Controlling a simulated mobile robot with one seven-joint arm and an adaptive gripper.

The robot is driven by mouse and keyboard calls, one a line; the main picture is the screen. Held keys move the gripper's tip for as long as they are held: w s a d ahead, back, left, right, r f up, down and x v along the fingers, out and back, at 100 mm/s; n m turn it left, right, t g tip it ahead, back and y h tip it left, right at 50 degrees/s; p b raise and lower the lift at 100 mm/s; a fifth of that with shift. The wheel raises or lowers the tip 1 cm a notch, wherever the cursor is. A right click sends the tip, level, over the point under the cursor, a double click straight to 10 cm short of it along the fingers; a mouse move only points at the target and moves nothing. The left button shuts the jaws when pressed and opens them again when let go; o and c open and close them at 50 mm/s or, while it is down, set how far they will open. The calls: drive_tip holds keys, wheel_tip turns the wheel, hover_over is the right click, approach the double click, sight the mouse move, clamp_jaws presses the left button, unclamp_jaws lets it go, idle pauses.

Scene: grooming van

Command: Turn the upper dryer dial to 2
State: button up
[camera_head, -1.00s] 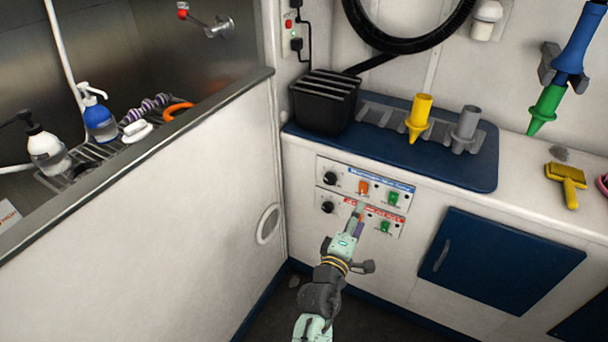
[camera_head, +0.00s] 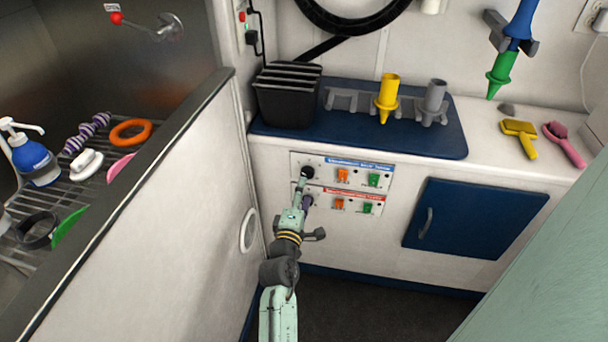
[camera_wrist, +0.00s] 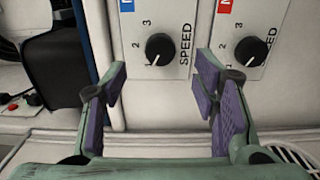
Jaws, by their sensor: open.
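The upper dryer dial (camera_head: 307,172) is a black knob at the left of the blue-labelled panel. It also shows in the wrist view (camera_wrist: 160,49), where the picture is turned sideways. Its white mark points down-left there, beside the 2 and 3 and seemingly near the 1. My gripper (camera_wrist: 162,75) is open and empty, with the upper dial framed between its fingertips and apparently just beyond them. In the head view my gripper (camera_head: 303,190) is in front of the panels' left end.
Orange (camera_head: 342,176) and green (camera_head: 374,180) switches sit right of the dials. A blue counter mat (camera_head: 400,145) above holds a black box (camera_head: 287,95) and nozzles. The white tub wall (camera_head: 150,235) stands close on the left. A blue cabinet door (camera_head: 475,218) is at right.

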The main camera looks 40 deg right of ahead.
sight(307, 176)
drive_tip(key=x, duration=0.7)
drive_tip(key=shift+a+p, duration=0.1)
drive_tip(key=shift+p, duration=0.25)
drive_tip(key=shift+c, duration=0.5)
drive_tip(key=c, duration=1.1)
